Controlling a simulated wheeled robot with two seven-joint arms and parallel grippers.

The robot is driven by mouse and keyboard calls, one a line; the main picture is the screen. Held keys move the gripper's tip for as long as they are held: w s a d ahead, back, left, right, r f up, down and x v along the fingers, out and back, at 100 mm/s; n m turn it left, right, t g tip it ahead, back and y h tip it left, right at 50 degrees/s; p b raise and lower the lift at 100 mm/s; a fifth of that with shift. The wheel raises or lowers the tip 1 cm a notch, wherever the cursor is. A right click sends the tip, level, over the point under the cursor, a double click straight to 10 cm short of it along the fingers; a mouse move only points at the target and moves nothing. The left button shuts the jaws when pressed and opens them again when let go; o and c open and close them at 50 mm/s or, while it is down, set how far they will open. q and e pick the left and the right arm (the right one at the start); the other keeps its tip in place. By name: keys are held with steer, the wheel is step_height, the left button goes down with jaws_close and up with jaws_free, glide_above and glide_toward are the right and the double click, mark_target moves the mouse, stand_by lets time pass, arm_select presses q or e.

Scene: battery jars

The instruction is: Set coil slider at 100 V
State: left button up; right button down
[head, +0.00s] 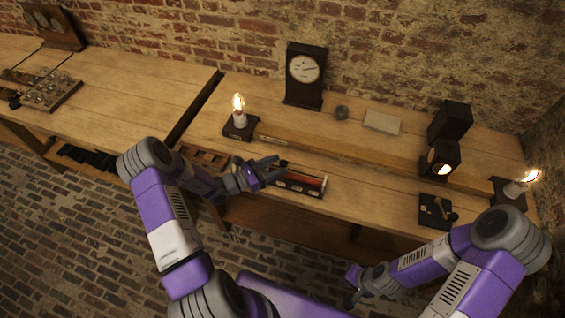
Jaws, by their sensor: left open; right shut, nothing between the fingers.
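The coil (313,182) is a reddish cylinder on a dark base near the front edge of the right-hand bench. Its left part and any slider knob are hidden by my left gripper. My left gripper (281,168) is open at the coil's left end; I cannot tell whether it touches anything there. A dark upright meter (305,69) with a round pale dial stands at the back of the bench; its reading is too small to make out. My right gripper (352,290) is shut and empty, low in front of the bench.
Lit bulbs stand left (239,112) and far right (522,184). A long wooden bar (350,160) crosses the bench. A dark lamp box (440,160), a switch block (435,211) and a pale card (382,122) are to the right. Jars (50,90) stand on the left bench.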

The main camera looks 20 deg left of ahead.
arm_select(q)
steer(key=v, duration=0.4)
steer(key=shift+s+a, duration=0.1)
steer(key=shift+s, duration=0.05)
steer(key=s+d+f+m+g+y, duration=0.3)
steer(key=s+d+f+m+g, duration=0.3)
steer(key=m, duration=0.6)
steer(key=s+d+f+m+g+y, duration=0.4)
steer(key=s+d+f+m+g, duration=0.3)
steer(key=s+d+m, duration=0.4)
steer(key=shift+s+f+m+y, duration=0.3)
steer(key=shift+s+f+m, duration=0.5)
steer(key=shift+s+m, duration=0.35)
